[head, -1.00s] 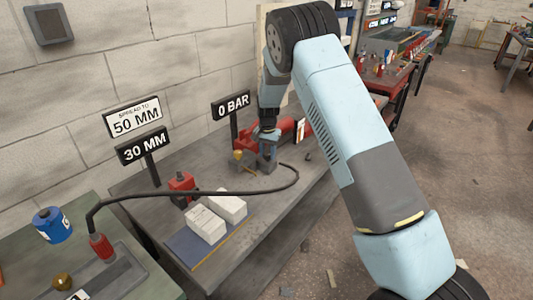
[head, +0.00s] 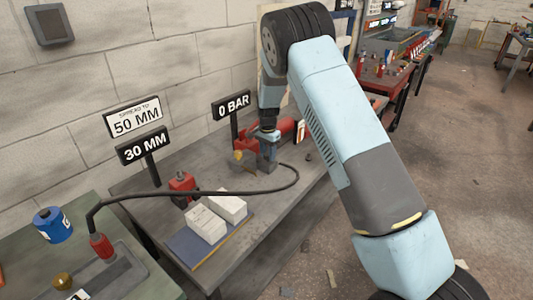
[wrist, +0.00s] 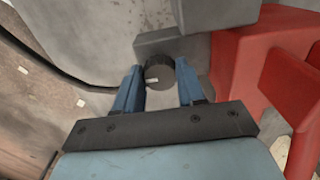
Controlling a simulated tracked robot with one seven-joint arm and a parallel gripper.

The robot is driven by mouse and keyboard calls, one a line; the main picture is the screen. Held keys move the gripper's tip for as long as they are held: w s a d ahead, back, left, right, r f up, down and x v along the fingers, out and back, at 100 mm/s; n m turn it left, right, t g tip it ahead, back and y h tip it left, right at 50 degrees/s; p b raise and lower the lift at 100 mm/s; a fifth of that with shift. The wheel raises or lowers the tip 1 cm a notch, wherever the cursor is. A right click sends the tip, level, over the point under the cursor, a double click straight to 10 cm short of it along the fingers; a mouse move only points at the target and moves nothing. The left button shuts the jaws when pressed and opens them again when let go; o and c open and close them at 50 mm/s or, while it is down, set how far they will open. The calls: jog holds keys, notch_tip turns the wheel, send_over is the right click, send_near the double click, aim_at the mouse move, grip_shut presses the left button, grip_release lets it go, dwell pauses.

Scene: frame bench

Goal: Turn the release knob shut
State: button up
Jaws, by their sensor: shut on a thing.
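The release knob (wrist: 159,76) is a dark round knob with a short white mark on its face, in the wrist view. It sits by a grey block (wrist: 172,43) beside a red body. My gripper (wrist: 160,88) has its two blue fingers on either side of the knob and is shut on it. In the head view my gripper (head: 266,158) points down at the red pump (head: 286,131) on the bench; the knob cannot be made out there. A sign by the pump reads 0 BAR (head: 232,105).
A black hose (head: 230,193) loops across the bench (head: 262,232) to the near left table. Signs read SPREAD TO 50 MM (head: 133,117) and 30 MM (head: 143,146). White blocks (head: 206,224), a small red device (head: 182,184) and a blue can (head: 52,225) stand nearby.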

aim_at(267, 154)
jog(key=shift+a+r, duration=0.15)
jog(key=o, duration=1.1)
jog(key=shift+c, duration=0.2)
notch_tip(267, 154, up, 14)
jog(key=shift+f, duration=0.25)
jog(key=shift+r, duration=0.1)
